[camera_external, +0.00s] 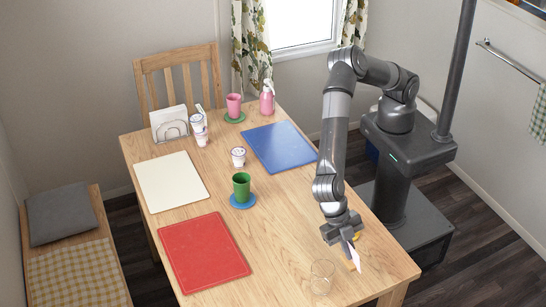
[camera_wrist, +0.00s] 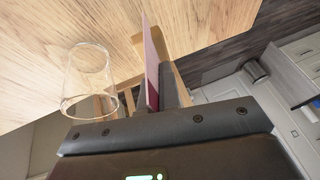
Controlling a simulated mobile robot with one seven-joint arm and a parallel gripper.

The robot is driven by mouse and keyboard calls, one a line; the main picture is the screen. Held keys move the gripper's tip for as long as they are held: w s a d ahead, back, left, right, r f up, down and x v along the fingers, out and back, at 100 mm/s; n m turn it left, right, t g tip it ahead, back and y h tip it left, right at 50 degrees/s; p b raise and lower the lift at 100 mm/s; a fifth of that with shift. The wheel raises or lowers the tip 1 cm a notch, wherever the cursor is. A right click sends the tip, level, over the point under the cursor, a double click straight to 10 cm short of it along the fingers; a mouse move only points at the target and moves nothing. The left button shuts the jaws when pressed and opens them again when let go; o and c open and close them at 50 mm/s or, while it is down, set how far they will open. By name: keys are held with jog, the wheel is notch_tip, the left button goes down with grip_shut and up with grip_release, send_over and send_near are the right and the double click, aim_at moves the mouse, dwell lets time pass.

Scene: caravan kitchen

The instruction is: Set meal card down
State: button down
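The meal card (camera_external: 355,257) is a small thin white panel at my gripper (camera_external: 352,250), above the near right part of the wooden table (camera_external: 285,235). In the wrist view the card (camera_wrist: 152,65) is almost edge-on, with a pale edge and a dark red face. It stands between the two fingers of my gripper (camera_wrist: 160,85), which are shut on it. The card is tilted; whether its lower edge touches the table I cannot tell.
A clear glass (camera_external: 322,277) stands close by, also in the wrist view (camera_wrist: 90,80). Red (camera_external: 205,252), cream (camera_external: 171,181) and blue (camera_external: 279,147) mats lie on the table. A green cup (camera_external: 241,186) stands mid-table. Bare wood lies between the red mat and glass.

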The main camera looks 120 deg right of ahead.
aim_at(347, 259)
jog(key=shift+s+a+f, duration=0.1)
jog(key=shift+a+f, duration=0.3)
jog(key=shift+a, duration=0.2)
jog(key=shift+f, duration=1.95)
jog(key=shift+f, duration=0.15)
jog(key=c, duration=1.7)
grip_release()
jog(key=v, duration=1.2)
jog(key=shift+d, duration=0.1)
